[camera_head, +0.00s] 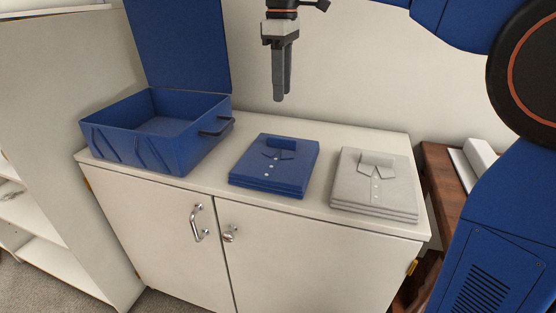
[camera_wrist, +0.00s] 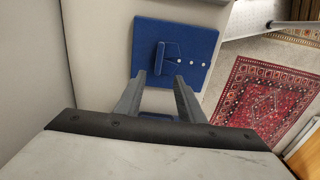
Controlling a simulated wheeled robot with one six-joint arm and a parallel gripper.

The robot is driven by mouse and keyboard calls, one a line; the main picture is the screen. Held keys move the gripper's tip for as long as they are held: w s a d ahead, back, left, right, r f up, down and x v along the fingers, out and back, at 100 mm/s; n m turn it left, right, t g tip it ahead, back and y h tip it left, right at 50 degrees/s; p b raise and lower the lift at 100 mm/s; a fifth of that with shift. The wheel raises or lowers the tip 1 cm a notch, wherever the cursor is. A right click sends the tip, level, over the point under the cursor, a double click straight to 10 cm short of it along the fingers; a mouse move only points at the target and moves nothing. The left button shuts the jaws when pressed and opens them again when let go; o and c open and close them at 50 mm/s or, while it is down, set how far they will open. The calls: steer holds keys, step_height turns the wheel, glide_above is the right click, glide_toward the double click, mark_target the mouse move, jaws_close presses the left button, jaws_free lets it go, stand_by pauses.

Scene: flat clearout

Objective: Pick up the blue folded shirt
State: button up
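The blue folded shirt (camera_head: 274,168) lies flat on the white cabinet top, between the blue box and a white folded shirt (camera_head: 374,185). It has a collar and small pale buttons. In the wrist view, the blue shirt (camera_wrist: 200,48) lies beyond the fingertips. My gripper (camera_head: 280,98) points down and hangs in the air above the back part of the cabinet, clear of the shirt. In the wrist view, the fingers of my gripper (camera_wrist: 161,77) are apart with nothing held between them.
An open blue box (camera_head: 150,140) with its lid up stands on the left of the white cabinet (camera_head: 320,250). A wall is close behind. A wooden piece of furniture (camera_head: 440,185) stands at the right. A red patterned rug (camera_wrist: 262,105) lies on the floor.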

mark_target(282, 138)
step_height(282, 138, down, 13)
steer(key=shift+w+d+f, duration=0.1)
steer(key=shift+f, duration=0.1)
stand_by(0.5)
jaws_close()
